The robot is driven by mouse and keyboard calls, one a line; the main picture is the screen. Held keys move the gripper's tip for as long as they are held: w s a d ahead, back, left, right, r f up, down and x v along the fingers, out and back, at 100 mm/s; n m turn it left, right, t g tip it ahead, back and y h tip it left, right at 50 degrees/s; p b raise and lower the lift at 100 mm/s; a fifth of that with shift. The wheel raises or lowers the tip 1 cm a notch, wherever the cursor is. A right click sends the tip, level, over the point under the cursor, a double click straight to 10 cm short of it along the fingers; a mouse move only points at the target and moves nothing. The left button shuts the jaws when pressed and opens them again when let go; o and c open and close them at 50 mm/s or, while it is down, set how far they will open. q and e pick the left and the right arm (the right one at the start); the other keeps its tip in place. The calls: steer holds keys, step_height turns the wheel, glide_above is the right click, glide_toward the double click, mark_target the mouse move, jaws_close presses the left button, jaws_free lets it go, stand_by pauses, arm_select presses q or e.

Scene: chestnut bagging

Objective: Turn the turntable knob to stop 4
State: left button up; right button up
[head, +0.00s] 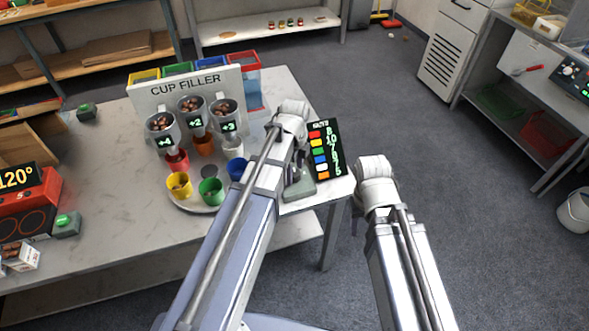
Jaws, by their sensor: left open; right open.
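The turntable (192,207) is a round grey plate on the table, with a dark disc at its middle. Red (177,161), orange (204,145), white (234,147), blue (238,169), green (211,190) and yellow (179,185) cups stand around it. The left gripper (298,180) is over the table's right end, open, partly hidden by my forearm. A grey-green base shows there; I cannot make out the knob or its stop number. My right gripper (357,221) is open, off the table's right edge, mostly hidden by its wrist.
The cup filler panel (158,92) with three chestnut hoppers stands behind the turntable. A black board with coloured squares (328,150) is right of my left wrist. A red device reading 120° (30,203) is at the left.

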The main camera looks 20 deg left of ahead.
mark_target(295, 173)
arm_select(q)
step_height(295, 173, up, 8)
steer(key=p, duration=0.7)
steer(key=shift+f, duration=0.15)
steer(key=shift+f, duration=0.1)
steer(key=s+d+n+y, duration=0.1)
steer(key=s+d+n, duration=0.9)
steer(key=s+n, duration=0.4)
steer(key=shift+s+d+n, duration=0.2)
steer(key=shift+d+n, duration=0.1)
steer(key=shift+n, duration=0.9)
stand_by(0.4)
